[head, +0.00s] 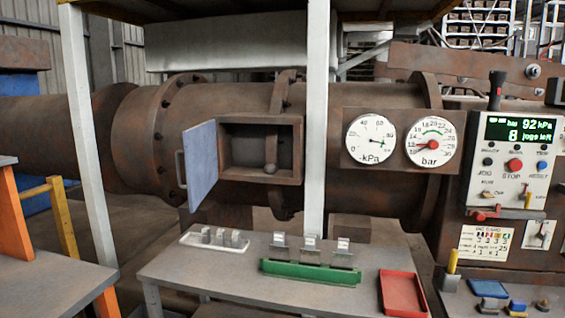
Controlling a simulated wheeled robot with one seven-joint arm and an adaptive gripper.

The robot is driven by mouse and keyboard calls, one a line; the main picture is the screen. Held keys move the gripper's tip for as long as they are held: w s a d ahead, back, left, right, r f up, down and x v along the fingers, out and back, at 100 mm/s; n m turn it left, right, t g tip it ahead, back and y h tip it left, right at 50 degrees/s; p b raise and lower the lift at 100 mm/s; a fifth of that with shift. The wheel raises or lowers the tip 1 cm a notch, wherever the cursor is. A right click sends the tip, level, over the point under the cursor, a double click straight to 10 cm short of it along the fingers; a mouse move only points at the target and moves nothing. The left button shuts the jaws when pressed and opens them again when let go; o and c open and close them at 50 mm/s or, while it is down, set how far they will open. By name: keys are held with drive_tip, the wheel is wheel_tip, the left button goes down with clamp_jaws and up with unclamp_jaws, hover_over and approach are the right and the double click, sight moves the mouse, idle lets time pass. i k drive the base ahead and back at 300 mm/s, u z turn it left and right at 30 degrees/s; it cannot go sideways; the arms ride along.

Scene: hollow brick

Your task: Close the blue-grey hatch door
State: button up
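The blue-grey hatch door (201,164) stands open on the left side of a rusty square hatch frame (298,150). It swings out toward me and has a bar handle (180,169) on its outer left side. The hatch opening (250,147) is uncovered and shows a dark inside. My gripper is not in view.
A white upright post (316,120) stands just right of the hatch. A grey table (215,280) below holds a white tray (215,239), a green rack (310,273) and a red tray (402,293). Two gauges (402,138) and a control panel (515,160) are to the right.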

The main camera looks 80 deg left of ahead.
sight(200, 151)
drive_tip(key=z, duration=0.1)
drive_tip(key=k, duration=1.75)
drive_tip(key=u, duration=2.3)
drive_tip(key=i, duration=0.55)
drive_tip(key=u, duration=1.8)
drive_tip(key=k, duration=0.7)
drive_tip(key=z, duration=0.65)
drive_tip(key=i, duration=0.45)
